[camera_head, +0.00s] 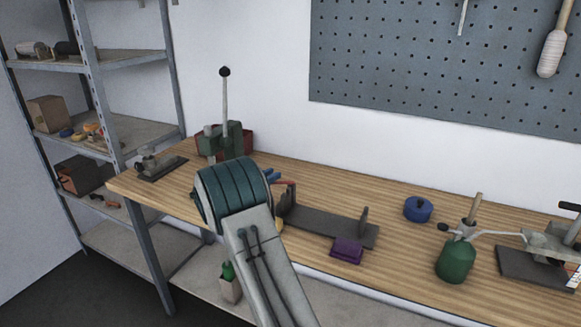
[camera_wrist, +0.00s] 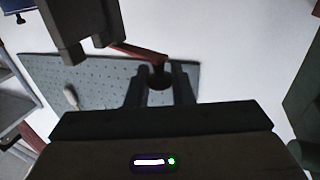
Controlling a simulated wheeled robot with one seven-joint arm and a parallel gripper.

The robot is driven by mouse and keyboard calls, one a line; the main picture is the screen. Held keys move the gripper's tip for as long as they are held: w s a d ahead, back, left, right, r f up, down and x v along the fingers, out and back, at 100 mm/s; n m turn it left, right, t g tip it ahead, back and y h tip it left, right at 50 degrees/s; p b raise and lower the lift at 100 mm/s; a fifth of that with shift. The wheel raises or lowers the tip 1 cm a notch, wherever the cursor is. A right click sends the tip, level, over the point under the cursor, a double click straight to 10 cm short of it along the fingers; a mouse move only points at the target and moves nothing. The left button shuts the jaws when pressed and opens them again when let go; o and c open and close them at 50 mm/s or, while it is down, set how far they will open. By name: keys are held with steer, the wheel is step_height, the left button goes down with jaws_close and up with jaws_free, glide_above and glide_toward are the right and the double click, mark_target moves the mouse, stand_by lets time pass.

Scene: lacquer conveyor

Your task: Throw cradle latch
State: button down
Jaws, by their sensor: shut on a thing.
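The cradle (camera_head: 330,228) is a dark grey base with upright ends, standing on the wooden bench right of my arm. The cradle latch shows as a short red lever (camera_head: 284,182) at its left end. In the wrist view the red latch lever (camera_wrist: 138,51) runs from a dark grey block (camera_wrist: 80,28) of the cradle to a dark knob (camera_wrist: 159,76). My gripper (camera_wrist: 160,86) has its two fingers on either side of this knob and is shut on it. In the head view my arm hides most of the gripper.
A purple block (camera_head: 347,250) lies at the cradle's front. A blue round object (camera_head: 418,209) and a green can (camera_head: 456,260) stand to the right. A green machine with a tall lever (camera_head: 225,100) stands behind my arm. Shelves (camera_head: 105,140) are at left.

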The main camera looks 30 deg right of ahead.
steer(key=shift+w+d+m+g+h+p, duration=0.15)
steer(key=shift+w+m+g+p, duration=0.2)
steer(key=shift+m+g, duration=0.35)
steer(key=shift+w+d+m+g+h+p, duration=0.2)
steer(key=shift+m+g+p, duration=0.15)
steer(key=shift+g, duration=0.65)
steer(key=shift+r, duration=0.1)
steer(key=c, duration=1.3)
jaws_free()
steer(key=shift+d, duration=0.1)
steer(key=shift+c, duration=0.2)
steer(key=s+a+b, duration=0.1)
steer(key=a, duration=1.2)
steer(key=shift+s+a+b, duration=0.3)
steer(key=shift+a, duration=0.1)
